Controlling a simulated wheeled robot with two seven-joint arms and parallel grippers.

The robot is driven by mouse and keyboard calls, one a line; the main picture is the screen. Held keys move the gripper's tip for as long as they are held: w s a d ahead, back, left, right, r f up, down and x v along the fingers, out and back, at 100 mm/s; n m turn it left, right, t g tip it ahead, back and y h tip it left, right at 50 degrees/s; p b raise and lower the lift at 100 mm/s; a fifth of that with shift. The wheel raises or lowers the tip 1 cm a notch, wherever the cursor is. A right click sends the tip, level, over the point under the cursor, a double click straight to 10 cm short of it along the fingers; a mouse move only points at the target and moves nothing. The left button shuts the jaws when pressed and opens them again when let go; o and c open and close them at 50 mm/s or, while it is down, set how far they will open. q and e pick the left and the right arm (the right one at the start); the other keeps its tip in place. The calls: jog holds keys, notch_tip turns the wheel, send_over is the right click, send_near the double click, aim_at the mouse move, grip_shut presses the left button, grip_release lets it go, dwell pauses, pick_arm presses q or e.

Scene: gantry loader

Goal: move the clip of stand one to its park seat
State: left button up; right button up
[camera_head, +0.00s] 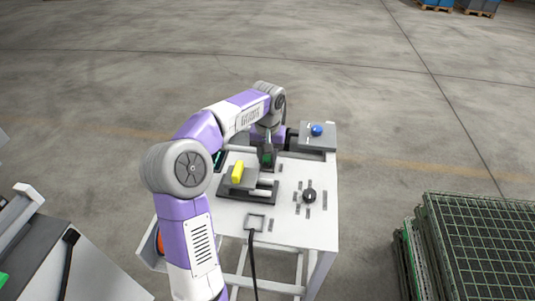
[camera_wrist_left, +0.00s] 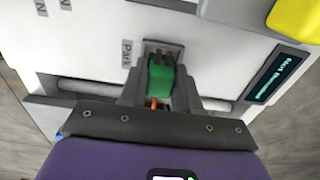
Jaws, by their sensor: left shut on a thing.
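The green clip (camera_wrist_left: 160,82) is between the two grey fingers of my left gripper (camera_wrist_left: 161,90) in the left wrist view, and the gripper is shut on it. Its dark far end is at the small grey park seat (camera_wrist_left: 165,50), beside the printed word "Park". I cannot tell whether the clip is fully down in the seat. In the head view my left gripper (camera_head: 267,156) is over the white table, with a little of the green clip (camera_head: 267,160) showing. My right gripper is not in view.
The white table (camera_head: 290,228) carries a yellow block (camera_head: 238,171) on a grey fixture, a black knob (camera_head: 309,195) and a blue button (camera_head: 317,130) on a grey box. A lit display (camera_wrist_left: 279,74) is right of the seat. Green mesh crates (camera_head: 470,240) stand right of the table.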

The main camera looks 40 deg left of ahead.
pick_arm(q)
jog(key=shift+f, duration=0.2)
jog(key=o, duration=1.1)
notch_tip(320, 180, up, 8)
jog(key=shift+f, duration=0.2)
jog(key=shift+f, duration=0.1)
